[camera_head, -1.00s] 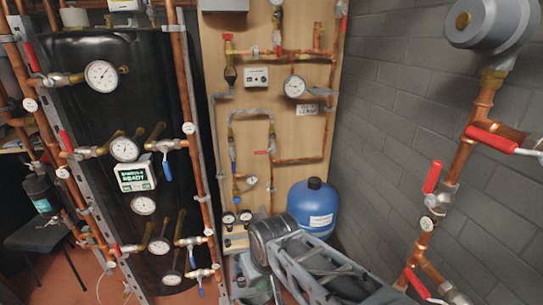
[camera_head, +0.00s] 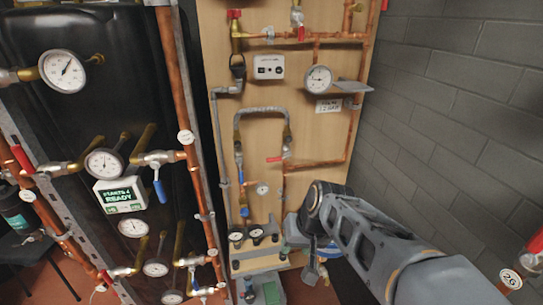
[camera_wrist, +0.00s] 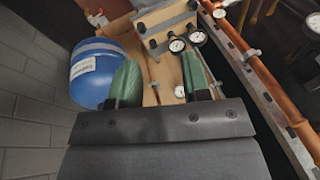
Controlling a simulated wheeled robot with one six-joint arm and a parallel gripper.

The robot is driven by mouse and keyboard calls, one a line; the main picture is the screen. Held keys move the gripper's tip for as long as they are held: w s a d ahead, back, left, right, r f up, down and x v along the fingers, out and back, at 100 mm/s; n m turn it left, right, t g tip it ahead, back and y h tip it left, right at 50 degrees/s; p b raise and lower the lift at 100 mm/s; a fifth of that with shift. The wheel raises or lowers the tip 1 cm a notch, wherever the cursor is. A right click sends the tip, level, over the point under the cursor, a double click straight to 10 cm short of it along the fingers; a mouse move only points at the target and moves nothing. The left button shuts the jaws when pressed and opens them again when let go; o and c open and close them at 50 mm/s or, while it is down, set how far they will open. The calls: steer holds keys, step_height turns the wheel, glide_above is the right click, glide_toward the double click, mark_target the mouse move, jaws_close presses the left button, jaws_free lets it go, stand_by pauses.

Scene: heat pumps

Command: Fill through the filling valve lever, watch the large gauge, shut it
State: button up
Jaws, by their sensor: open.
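The large gauge (camera_head: 318,79) has a white round dial on the wooden board, above a small label (camera_head: 328,106) that seems to give a pressure in bar. I cannot tell for sure which is the filling valve lever. My gripper (camera_wrist: 163,78) shows two green fingers, open and empty, apart from the board in the wrist view. In the head view my arm hides it.
A blue vessel (camera_wrist: 100,72) stands left of my fingers in the wrist view. Two small gauges (camera_head: 255,235) sit low on the board. A black tank (camera_head: 90,130) with gauges and copper pipes fills the left. A grey block wall (camera_head: 450,100) bounds the right.

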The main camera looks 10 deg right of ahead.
steer(key=w+r+m+t+y, duration=0.15)
steer(key=w+m+y, duration=0.35)
steer(key=w, duration=0.7)
steer(key=m+t+y, duration=0.4)
steer(key=t, duration=0.3)
glide_toward(276, 160)
steer(key=p+x, duration=0.3)
steer(key=x, duration=0.7)
steer(key=shift+f, duration=0.1)
steer(key=shift+w+a+f, duration=0.1)
steer(key=shift+w+a, duration=0.35)
steer(key=shift+t, duration=0.25)
steer(key=shift+c, duration=0.3)
jaws_close()
